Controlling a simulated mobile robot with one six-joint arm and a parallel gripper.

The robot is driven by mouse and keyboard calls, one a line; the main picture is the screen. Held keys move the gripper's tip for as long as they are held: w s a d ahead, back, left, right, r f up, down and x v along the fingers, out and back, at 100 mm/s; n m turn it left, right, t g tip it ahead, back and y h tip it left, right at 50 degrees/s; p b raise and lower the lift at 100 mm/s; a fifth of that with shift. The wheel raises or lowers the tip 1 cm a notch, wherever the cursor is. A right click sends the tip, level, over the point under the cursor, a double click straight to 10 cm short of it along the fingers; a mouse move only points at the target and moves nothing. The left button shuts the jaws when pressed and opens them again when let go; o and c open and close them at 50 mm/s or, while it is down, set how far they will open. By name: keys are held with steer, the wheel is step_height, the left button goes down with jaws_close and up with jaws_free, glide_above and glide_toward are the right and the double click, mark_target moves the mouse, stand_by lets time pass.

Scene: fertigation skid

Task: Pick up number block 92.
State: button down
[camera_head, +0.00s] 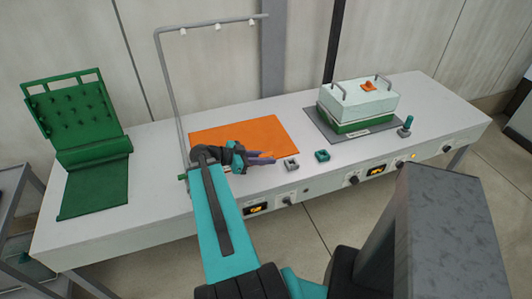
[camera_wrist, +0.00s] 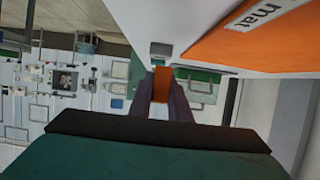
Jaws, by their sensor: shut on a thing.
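My gripper (camera_wrist: 160,98) shows dark purple fingers in the wrist view, shut on a small orange block (camera_wrist: 161,85). No number can be read on the block. In the head view my gripper (camera_head: 263,158) is over the front edge of the orange mat (camera_head: 262,132), pointing right. A grey square block (camera_head: 291,164) and a teal square block (camera_head: 322,155) sit on the bench just right of my fingertips. No numbers are readable on them. A grey block (camera_wrist: 161,50) also shows beyond the fingertips in the wrist view.
A pale green box with handles (camera_head: 357,103) stands on a grey mat (camera_head: 325,128) at the right. A lamp frame (camera_head: 170,85) rises behind my gripper. Knobs and displays (camera_head: 375,170) line the bench front.

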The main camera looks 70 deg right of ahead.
steer(key=shift+s+a+r+p, duration=0.25)
steer(key=shift+a+p, duration=0.15)
steer(key=shift+p, duration=1.6)
steer(key=shift+s+a+f+p, duration=0.2)
steer(key=shift+a+p, duration=0.2)
steer(key=shift+p, duration=0.85)
